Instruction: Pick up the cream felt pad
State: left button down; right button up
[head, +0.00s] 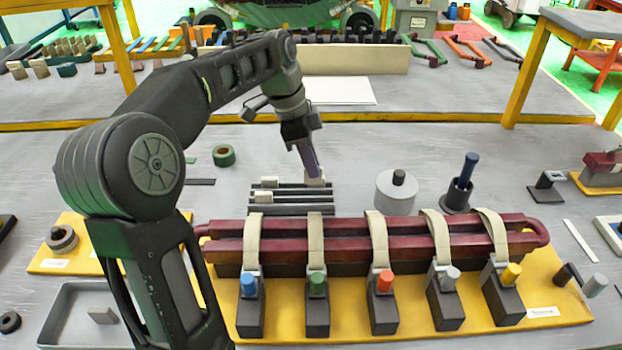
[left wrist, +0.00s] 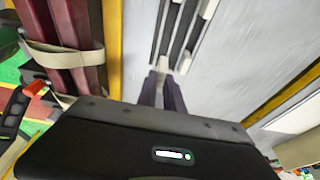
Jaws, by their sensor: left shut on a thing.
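Several cream felt pads lie at a dark slotted rack (head: 290,198) in the middle of the table. One cream felt pad (head: 315,182) is at the right end of the rack, at the tips of my left gripper (head: 312,172). My left gripper is shut on this pad, and its purple fingers mostly hide it. Two other cream pads (head: 269,182) sit at the rack's left end. In the left wrist view the fingers (left wrist: 161,78) reach to the rack's near end, with the pad between their tips. My right gripper is not in view.
A dark red coil (head: 340,226) with cream straps and colour-topped clamps stands on a yellow board (head: 545,300) in front of the rack. A grey cylinder (head: 397,192) and a blue-handled tool (head: 466,172) stand to the right. Bare table lies behind the rack.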

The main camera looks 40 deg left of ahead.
pick_arm(q)
jog(key=shift+r, duration=1.5)
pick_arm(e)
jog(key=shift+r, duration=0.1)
